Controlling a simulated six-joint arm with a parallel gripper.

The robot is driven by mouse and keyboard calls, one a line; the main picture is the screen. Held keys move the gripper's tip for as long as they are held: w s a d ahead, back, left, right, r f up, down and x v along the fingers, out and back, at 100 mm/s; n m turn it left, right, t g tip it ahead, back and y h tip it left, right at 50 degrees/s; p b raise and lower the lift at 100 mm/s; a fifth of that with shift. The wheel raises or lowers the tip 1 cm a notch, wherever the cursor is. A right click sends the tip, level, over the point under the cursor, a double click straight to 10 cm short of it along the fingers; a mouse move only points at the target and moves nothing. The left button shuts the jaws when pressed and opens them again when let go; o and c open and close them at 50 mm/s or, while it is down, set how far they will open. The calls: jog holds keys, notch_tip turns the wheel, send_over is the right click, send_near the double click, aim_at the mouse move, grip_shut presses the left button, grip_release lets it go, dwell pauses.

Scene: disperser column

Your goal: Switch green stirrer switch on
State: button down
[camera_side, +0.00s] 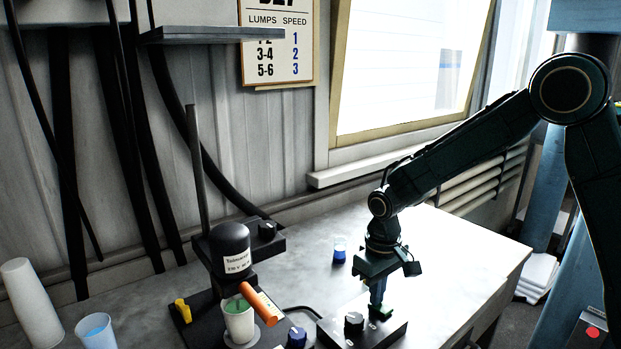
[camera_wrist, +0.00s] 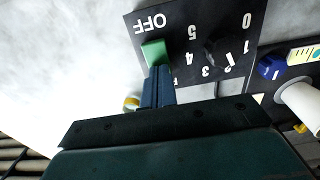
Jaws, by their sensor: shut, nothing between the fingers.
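The green stirrer switch (camera_wrist: 153,50) stands on a black control panel (camera_wrist: 185,15), beside the printed letters OFF. It also shows in the side view (camera_side: 382,311), at the right of the panel (camera_side: 390,328). My gripper (camera_wrist: 158,72) is shut with nothing between its blue fingers. Its tips point down right at the switch's near edge. I cannot tell whether they touch it. In the side view my gripper (camera_side: 377,301) is low over the panel by the switch. A second printed label on the switch's other side is partly hidden by my fingers.
A black dial (camera_side: 354,321) with a number scale shares the panel. To the left stand the disperser head (camera_side: 231,240), a cup with green contents (camera_side: 238,322), an orange cylinder (camera_side: 261,304) and a blue knob (camera_side: 296,337).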

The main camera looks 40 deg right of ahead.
notch_tip(320, 180, up, 7)
dwell(1.1)
dwell(0.3)
jog(key=s+d+r+t, duration=0.2)
jog(key=s+r+t, duration=0.1)
jog(key=s+r, duration=0.7)
jog(key=s+d+r+t, duration=0.1)
jog(key=s+t, duration=0.1)
jog(key=s, duration=1.1)
jog(key=shift+d+r+t, duration=0.2)
jog(key=shift+d+t, duration=0.05)
jog(key=shift+t, duration=0.05)
